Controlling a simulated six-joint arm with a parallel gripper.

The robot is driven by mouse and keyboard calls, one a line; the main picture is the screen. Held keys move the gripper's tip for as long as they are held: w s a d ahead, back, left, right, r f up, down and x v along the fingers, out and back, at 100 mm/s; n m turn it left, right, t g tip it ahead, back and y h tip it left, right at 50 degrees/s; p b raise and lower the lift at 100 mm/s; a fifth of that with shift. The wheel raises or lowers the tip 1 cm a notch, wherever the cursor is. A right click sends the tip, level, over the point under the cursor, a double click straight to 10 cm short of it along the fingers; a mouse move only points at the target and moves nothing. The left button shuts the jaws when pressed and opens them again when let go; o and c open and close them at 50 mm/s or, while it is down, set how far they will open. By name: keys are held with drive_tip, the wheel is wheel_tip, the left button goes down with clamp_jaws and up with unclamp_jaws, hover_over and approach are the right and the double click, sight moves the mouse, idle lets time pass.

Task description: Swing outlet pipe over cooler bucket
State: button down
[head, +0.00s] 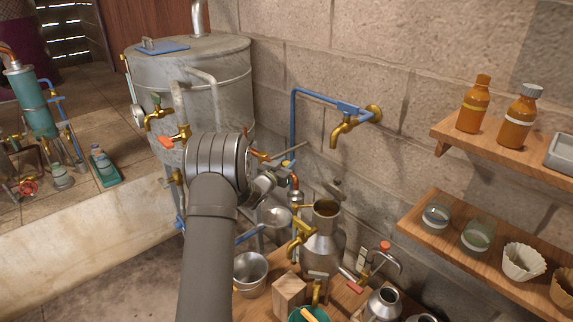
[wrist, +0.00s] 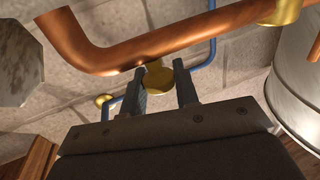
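A copper pipe (wrist: 150,46) crosses the top of the wrist view, with a bend at its left end. I take it to be the outlet pipe. In the head view only a short copper piece (head: 259,155) shows beside my arm; my wrist hides most of that area. My gripper (wrist: 165,72) is open, its two fingers apart and pointing towards the pipe, with no pipe visible between them. A brass disc (wrist: 158,78) shows between the fingers. In the head view my gripper (head: 270,182) is partly hidden. A small metal bucket (head: 250,287) stands below, right of my forearm.
A large metal drum (head: 218,93) with brass taps stands behind my arm. A blue wall pipe (head: 293,120) with a brass tap (head: 341,133) is to the right. A metal can (head: 322,250) and a wooden block (head: 288,293) crowd the bench. Wooden shelves (head: 457,237) are at right.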

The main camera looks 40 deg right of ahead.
drive_tip(key=shift+a, duration=0.1)
drive_tip(key=w+a+m+g+y, duration=0.2)
drive_tip(key=w+a+m+g, duration=0.2)
drive_tip(key=a+m+g, duration=0.6)
drive_tip(key=shift+w+g, duration=0.4)
drive_tip(key=shift+g, duration=2.1)
drive_tip(key=shift+a, duration=0.15)
drive_tip(key=c, duration=1.1)
unclamp_jaws()
drive_tip(key=shift+w, duration=0.1)
